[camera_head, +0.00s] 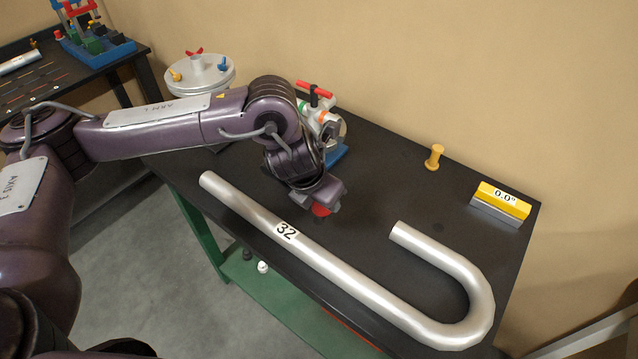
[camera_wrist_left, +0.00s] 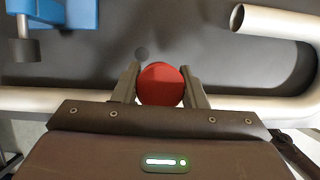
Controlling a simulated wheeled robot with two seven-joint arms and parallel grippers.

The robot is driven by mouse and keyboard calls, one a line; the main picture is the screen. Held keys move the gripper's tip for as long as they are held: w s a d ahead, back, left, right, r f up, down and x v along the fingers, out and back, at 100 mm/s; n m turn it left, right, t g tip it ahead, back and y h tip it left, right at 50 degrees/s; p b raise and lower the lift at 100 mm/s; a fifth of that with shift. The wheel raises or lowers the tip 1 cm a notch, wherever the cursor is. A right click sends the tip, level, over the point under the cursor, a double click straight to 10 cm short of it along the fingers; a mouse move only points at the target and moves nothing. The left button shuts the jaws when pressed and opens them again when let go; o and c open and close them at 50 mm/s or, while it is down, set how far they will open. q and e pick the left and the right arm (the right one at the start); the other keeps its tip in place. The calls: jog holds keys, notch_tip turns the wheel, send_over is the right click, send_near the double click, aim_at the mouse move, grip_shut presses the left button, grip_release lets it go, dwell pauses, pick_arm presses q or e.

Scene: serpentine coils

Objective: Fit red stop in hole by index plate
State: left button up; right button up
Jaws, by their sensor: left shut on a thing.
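The red stop (camera_head: 320,210) shows as a round red head under my left gripper (camera_head: 322,203), above the black bench top. In the left wrist view the stop (camera_wrist_left: 160,84) sits between the two fingers of my left gripper (camera_wrist_left: 161,88), which is shut on it. Its lower end is hidden. A small dark round spot (camera_wrist_left: 141,53) on the bench lies just beyond the stop; it looks like a hole. I cannot tell for sure which part is the index plate. My right gripper is not in view.
A silver bent tube (camera_head: 345,284) marked 32 lies close to the gripper. A clamp device on a blue base (camera_head: 336,155) is behind my wrist. A round pale plate (camera_head: 203,75) stands farther left.

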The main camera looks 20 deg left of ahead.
pick_arm(q)
jog(key=w+a+f+m+g+h+b, duration=0.2)
jog(key=f+m, duration=0.3)
jog(key=m, duration=0.6)
jog(key=shift+w+f+m+g+h, duration=0.3)
jog(key=shift+w+f+g+h, duration=0.1)
jog(key=shift+w+g, duration=0.35)
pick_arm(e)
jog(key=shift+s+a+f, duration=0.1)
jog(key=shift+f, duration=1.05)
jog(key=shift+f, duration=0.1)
pick_arm(q)
jog(key=shift+d+b, duration=0.2)
jog(key=shift+b, duration=0.25)
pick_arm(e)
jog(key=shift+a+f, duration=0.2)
pick_arm(q)
jog(key=shift+r, duration=0.1)
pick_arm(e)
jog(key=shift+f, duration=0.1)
pick_arm(q)
jog(key=shift+f+b, duration=1.35)
jog(key=shift+f, duration=0.2)
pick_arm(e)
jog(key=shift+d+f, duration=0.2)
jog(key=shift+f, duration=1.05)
